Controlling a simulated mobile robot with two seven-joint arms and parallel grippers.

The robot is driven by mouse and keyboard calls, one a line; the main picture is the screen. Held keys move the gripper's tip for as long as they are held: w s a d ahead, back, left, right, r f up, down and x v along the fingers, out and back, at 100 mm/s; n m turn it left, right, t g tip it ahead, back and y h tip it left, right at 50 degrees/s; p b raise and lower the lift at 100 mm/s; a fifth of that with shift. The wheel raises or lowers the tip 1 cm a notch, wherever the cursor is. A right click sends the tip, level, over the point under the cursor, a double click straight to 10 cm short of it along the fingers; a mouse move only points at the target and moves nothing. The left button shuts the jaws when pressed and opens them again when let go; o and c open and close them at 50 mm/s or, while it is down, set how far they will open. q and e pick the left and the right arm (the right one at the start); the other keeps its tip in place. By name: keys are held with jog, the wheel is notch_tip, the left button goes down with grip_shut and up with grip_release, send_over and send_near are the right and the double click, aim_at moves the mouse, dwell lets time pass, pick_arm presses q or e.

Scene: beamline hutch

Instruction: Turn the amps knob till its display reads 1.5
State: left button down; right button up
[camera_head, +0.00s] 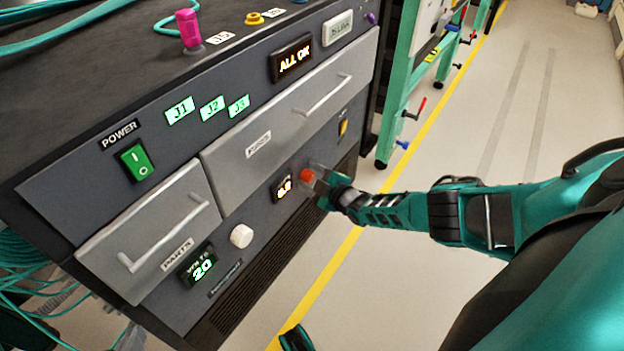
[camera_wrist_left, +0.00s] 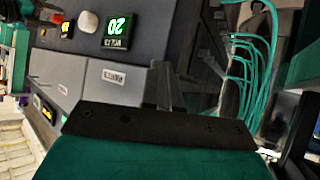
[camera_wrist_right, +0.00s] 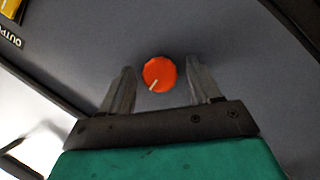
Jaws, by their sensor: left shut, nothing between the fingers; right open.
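The orange-red amps knob (camera_head: 306,175) sits on the cabinet's lower front panel, beside a small display with amber digits (camera_head: 282,188). The digits are partly cut off or too small to read surely. In the right wrist view the knob (camera_wrist_right: 160,74) shows a pale pointer mark toward its lower left. My right gripper (camera_head: 317,179) is at the knob. Its open fingers (camera_wrist_right: 160,75) stand on either side of the knob, with a visible gap on each side. My left gripper (camera_wrist_left: 164,82) is shut and empty, away from the knob, near the cabinet's drawer end.
A white knob (camera_head: 241,236) and a green "20" display (camera_head: 200,267) are lower left on the same panel. Drawers with bar handles (camera_head: 320,97) project above. A green power switch (camera_head: 136,162) is at left. Open floor lies to the right.

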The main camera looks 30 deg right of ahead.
jog(key=c, duration=1)
jog(key=shift+c, duration=0.2)
